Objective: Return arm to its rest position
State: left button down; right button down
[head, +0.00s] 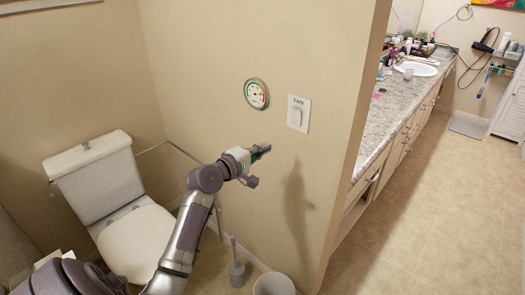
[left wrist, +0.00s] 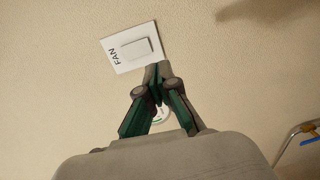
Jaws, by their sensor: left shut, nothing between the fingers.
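My left arm reaches in from the lower left in the head view. Its gripper (head: 261,151) is raised in front of the beige wall, left of and a little below the white fan switch (head: 298,114). In the left wrist view the same gripper (left wrist: 156,68) is shut and empty, its fingertips overlapping the lower edge of the switch plate (left wrist: 117,52) in the picture. I cannot tell if they touch it. My right gripper is not in view.
A round gauge (head: 257,94) hangs on the wall above my gripper. A toilet (head: 130,240) stands at the left, with a toilet brush (head: 236,268) and a bin (head: 273,284) below. A granite counter (head: 385,125) is beyond the wall edge. The tiled floor (head: 430,220) at right is clear.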

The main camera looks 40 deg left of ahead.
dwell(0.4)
pick_arm(q)
notch_tip(320, 180, down, 24)
jog(key=s+d+m+g+y, duration=0.1)
jog(key=s+d+m+g, duration=0.2)
jog(key=g, duration=0.2)
jog(key=s+d+f+m+g, duration=0.2)
jog(key=s+f, duration=0.2)
jog(key=f, duration=0.4)
jog(key=s+d+f+m+g, duration=0.1)
jog(key=s+d+f+m, duration=0.1)
jog(key=s+f, duration=0.45)
jog(key=s+d+f+m+g, duration=0.2)
jog(key=s+d+f+m, duration=0.1)
jog(key=s+f, duration=0.6)
jog(key=s+d+f+m+g, duration=0.3)
jog(key=s+f, duration=0.6)
jog(key=s+d+f+m+g, duration=0.1)
jog(key=s+d+f+m, duration=0.1)
jog(key=s, duration=0.5)
jog(key=s+d+f+m+g, duration=0.1)
jog(key=s+f+m, duration=0.1)
jog(key=s, duration=0.5)
jog(key=s+d+f+m+g, duration=0.1)
jog(key=s+d+f+m, duration=0.1)
jog(key=s, duration=0.5)
jog(key=shift+d+f+m, duration=0.25)
jog(key=shift+d+m, duration=0.05)
